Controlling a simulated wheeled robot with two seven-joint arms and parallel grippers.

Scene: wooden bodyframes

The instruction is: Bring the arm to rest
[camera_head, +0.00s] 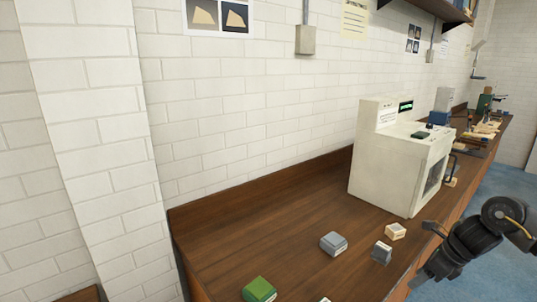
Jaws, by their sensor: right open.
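My right arm comes in from the right edge, dark and jointed. My right gripper (428,257) is beside the front edge of the wooden bench (215,238), at the lower right. Its jaws are open, and I see nothing between them. It is to the right of a small grey block (381,252) and a small cream-and-tan block (395,231), apart from both. My left arm and gripper are not in view.
A white machine (378,161) with a small display stands on the bench. A grey-blue box (333,243) and a green box (259,289) lie toward the front. Tools and wooden pieces (486,130) crowd the far end. Blue floor (505,185) is open at the right.

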